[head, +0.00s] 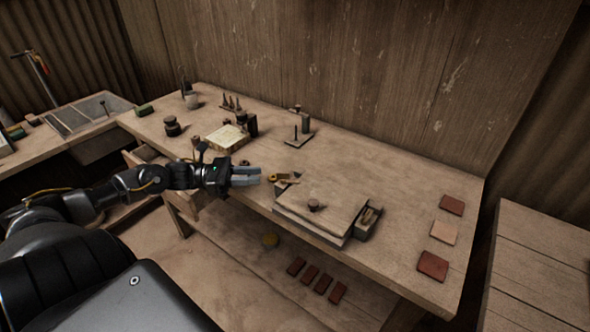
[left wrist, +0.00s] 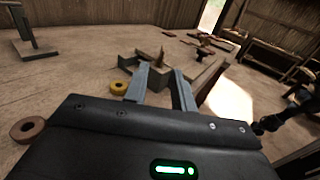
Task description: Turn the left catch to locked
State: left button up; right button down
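The tile press (head: 318,203) is a low wooden box with a board and small round knob on top, on the workbench. Its left catch (head: 289,178) is a small wooden piece at the left end; I cannot tell its turn position. A right catch (head: 369,216) sits in a grey housing at the right end. My left gripper (head: 261,176) is just left of the left catch. In the left wrist view my left gripper (left wrist: 159,80) has its fingers apart, with part of the press beyond them and nothing visibly held. My right gripper is not in view.
A yellow ring (head: 272,178) lies near the fingertips and a brown ring (head: 245,163) behind the gripper. Three tiles (head: 444,232) lie at the bench's right. Several red tiles (head: 322,283) lie on the shelf below.

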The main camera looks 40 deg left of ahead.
aim_at(285, 174)
pick_arm(q)
jog(key=shift+d+r, duration=0.2)
jog(key=shift+d, duration=0.1)
jog(key=p+x, duration=0.2)
jog(key=x, duration=0.7)
jog(key=shift+w+d+f+p, duration=0.1)
jog(key=shift+w+d+p, duration=0.25)
jog(key=shift+w+d, duration=0.1)
jog(key=shift+c, duration=0.5)
grip_shut()
